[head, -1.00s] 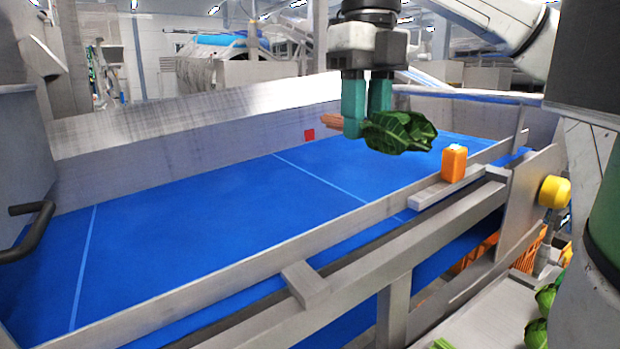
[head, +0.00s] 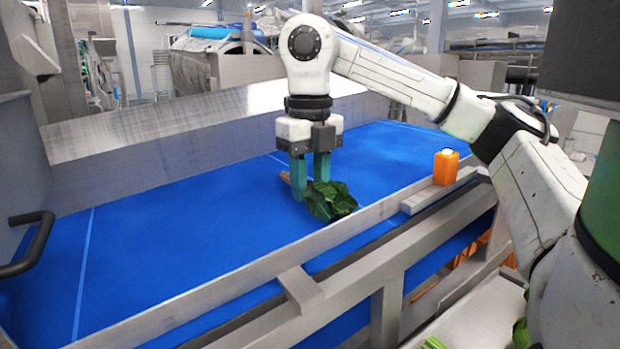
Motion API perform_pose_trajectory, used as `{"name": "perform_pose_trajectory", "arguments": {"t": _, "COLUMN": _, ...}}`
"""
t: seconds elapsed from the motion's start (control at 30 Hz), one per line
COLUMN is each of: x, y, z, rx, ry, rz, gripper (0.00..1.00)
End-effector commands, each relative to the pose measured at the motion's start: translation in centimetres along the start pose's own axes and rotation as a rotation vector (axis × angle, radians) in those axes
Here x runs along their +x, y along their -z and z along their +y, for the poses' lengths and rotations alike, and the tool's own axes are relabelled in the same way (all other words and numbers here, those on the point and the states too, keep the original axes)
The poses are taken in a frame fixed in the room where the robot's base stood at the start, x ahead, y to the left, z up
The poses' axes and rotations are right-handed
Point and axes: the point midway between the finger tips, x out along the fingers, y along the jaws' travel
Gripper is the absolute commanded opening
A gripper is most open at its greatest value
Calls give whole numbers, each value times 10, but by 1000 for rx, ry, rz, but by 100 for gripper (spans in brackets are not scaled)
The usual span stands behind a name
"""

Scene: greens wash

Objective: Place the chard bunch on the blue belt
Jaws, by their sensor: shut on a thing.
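The chard bunch (head: 332,203) has dark green leaves and a pinkish-orange stem end. My gripper (head: 311,178) points down with teal fingers shut on the bunch near its stems. The leaves hang out to the right of the fingers, and the stem end shows at their left. The bunch is over the blue belt (head: 190,222), low, near the belt's near rail. I cannot tell whether it touches the belt.
A metal rail (head: 245,272) runs along the belt's near side. An orange bottle (head: 446,168) stands on a ledge at the right of that rail. A sloped metal wall (head: 110,152) bounds the far side. The belt's left part is clear.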

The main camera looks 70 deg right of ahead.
Motion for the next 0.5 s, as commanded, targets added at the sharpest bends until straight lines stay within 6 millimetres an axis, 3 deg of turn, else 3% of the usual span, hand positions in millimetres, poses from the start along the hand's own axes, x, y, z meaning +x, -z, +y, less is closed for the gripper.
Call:
{"name": "perform_pose_trajectory", "arguments": {"t": 0.3, "x": 3, "y": 0, "z": 0, "rx": 1, "ry": 0, "rz": -1, "gripper": 2}}
{"name": "perform_pose_trajectory", "arguments": {"t": 0.33, "x": 3, "y": 0, "z": 0, "rx": 1, "ry": 1, "rz": 0, "gripper": 34}}
{"name": "perform_pose_trajectory", "arguments": {"t": 0.5, "x": 2, "y": 0, "z": 0, "rx": 1, "ry": 0, "rz": 0, "gripper": 50}}
